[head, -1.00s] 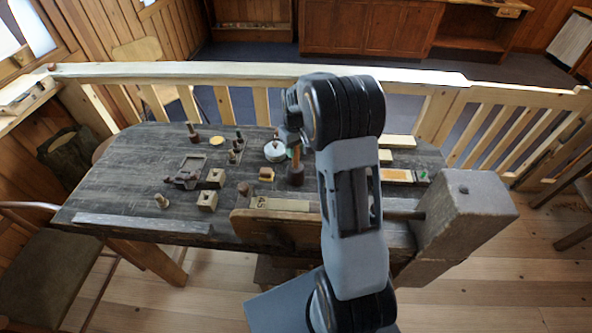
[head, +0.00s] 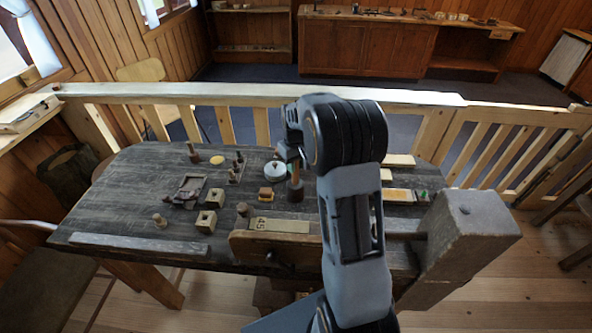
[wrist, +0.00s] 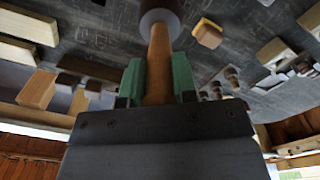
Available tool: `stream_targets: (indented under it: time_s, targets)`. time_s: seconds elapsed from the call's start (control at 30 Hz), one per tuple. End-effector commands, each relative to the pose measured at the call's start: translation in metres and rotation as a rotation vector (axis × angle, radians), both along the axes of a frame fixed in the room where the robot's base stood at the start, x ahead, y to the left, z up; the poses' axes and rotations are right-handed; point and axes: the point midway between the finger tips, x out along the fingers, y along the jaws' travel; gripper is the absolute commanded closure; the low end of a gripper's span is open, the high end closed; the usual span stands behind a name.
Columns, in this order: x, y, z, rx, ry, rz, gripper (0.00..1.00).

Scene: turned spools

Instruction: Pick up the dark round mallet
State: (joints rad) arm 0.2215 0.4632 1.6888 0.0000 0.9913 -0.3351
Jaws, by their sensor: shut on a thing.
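The mallet has a dark round head (head: 295,193) and a light brown wooden handle. It stands upright, head down, at the middle of the worktable (head: 120,195). My gripper (head: 292,168) is above the head and shut on the handle. In the wrist view the green finger pads (wrist: 158,80) press on both sides of the handle (wrist: 159,55), and the mallet head (wrist: 160,14) is beyond the fingertips. I cannot tell whether the head touches the tabletop or hangs just over it. My arm hides part of the table to the right.
A wooden block (head: 210,197) and spool (head: 160,220) stand further left. A large wooden vise jaw (head: 470,215) is at right. A pale railing (head: 240,95) runs behind.

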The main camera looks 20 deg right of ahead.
Motion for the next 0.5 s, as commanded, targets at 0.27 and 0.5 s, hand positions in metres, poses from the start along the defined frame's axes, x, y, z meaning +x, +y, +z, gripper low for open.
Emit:
stream_targets:
  time_s: [0.27, 0.5]
  targets:
    - [0.001, 0.000, 0.068, -0.003, -0.010, 0.000, 1.00]
    - [0.001, 0.000, 0.146, -0.002, -0.009, 0.000, 1.00]
